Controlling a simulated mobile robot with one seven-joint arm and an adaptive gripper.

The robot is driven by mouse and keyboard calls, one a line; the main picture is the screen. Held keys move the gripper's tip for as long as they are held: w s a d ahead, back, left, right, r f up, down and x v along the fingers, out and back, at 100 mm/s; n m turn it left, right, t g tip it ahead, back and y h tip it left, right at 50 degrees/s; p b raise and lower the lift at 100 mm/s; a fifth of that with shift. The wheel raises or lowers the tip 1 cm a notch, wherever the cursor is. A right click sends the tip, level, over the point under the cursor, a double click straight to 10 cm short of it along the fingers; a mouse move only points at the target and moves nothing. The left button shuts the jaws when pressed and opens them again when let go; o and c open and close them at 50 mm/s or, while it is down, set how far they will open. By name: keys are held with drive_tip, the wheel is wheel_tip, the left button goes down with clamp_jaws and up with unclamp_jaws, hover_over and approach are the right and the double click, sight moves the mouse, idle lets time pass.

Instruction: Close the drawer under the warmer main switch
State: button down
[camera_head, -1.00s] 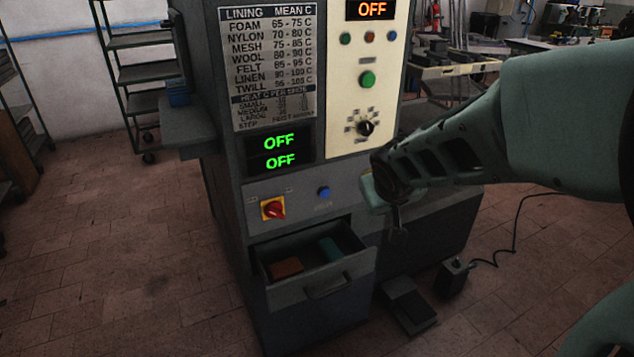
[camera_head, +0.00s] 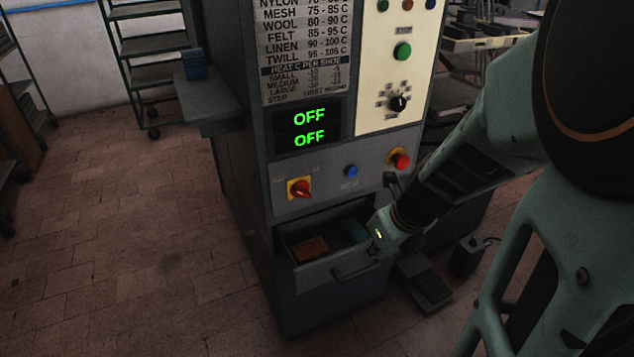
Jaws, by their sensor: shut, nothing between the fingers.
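The drawer (camera_head: 322,273) under the red-and-yellow main switch (camera_head: 300,188) stands partly open from the grey machine cabinet. A brown block (camera_head: 311,249) and a green block (camera_head: 354,231) lie inside it. The drawer has a bar handle (camera_head: 356,272) on its front. My gripper (camera_head: 376,253) is at the right end of the drawer front, close to the handle. Its fingers are small and partly hidden by the gripper body, and it appears shut and empty. I cannot tell whether it touches the drawer.
A red button on a yellow plate (camera_head: 399,160) and a blue button (camera_head: 351,171) sit above the drawer. A foot pedal (camera_head: 425,287) and a small box (camera_head: 466,256) stand on the floor at right. The floor left of the cabinet is clear.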

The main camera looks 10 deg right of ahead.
sight(346, 258)
drive_tip(key=b+x, duration=0.7)
drive_tip(key=x, duration=0.4)
drive_tip(key=shift+s+a, duration=0.1)
drive_tip(key=shift+s, duration=0.1)
drive_tip(key=shift+w+a+r+p, duration=0.15)
drive_tip(key=shift+w+a+r, duration=0.05)
drive_tip(key=shift+w, duration=0.4)
drive_tip(key=shift+w+a+r+p, duration=0.15)
drive_tip(key=shift+w+a, duration=0.05)
drive_tip(key=shift+w, duration=0.45)
drive_tip(key=shift+w+a, duration=0.2)
drive_tip(key=shift+w, duration=0.4)
drive_tip(key=shift+r, duration=0.1)
drive_tip(key=shift+w+a+r, duration=0.1)
drive_tip(key=shift+w, duration=0.15)
drive_tip(key=w+a+p, duration=0.2)
drive_tip(key=w+p, duration=0.4)
drive_tip(key=w, duration=0.2)
drive_tip(key=shift+w+a, duration=0.3)
drive_tip(key=shift+a, duration=0.1)
